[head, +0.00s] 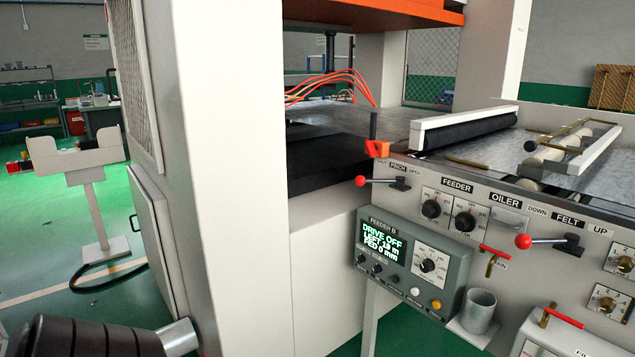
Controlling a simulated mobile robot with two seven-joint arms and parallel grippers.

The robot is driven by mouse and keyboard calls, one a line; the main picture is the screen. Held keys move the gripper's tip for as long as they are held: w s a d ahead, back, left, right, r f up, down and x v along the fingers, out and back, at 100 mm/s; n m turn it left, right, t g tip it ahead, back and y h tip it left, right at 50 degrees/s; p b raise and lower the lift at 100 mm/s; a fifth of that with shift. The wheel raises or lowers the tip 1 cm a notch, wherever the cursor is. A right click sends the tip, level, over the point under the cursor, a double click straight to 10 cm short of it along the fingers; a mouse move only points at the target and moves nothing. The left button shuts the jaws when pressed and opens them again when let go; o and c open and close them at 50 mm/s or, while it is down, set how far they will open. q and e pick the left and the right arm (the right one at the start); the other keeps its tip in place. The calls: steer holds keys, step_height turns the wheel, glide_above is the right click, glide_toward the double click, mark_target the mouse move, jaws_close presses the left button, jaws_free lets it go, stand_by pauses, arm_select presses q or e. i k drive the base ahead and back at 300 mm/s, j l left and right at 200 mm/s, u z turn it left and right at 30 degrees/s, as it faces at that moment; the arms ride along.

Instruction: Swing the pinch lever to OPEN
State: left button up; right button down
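The pinch lever (382,182) is on the grey front panel of the machine in the head view, under a PINCH label. Its red ball (361,181) is at the left end of the arm, which lies nearly level from a black hub (400,184). The ball is on the left side, where a small label seems to read SHUT; OPEN is printed to the right of PINCH. Neither gripper is in view, and nothing touches the lever.
A similar red-ball felt lever (523,241) is further right. A white machine column (230,180) stands left; space before the lever looks clear.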

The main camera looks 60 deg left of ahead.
mark_target(400, 181)
steer(key=u, duration=1.55)
steer(key=i+l, duration=0.15)
steer(key=i, duration=0.3)
steer(key=i+l+u, duration=0.1)
steer(key=i, duration=0.35)
steer(key=l, duration=0.1)
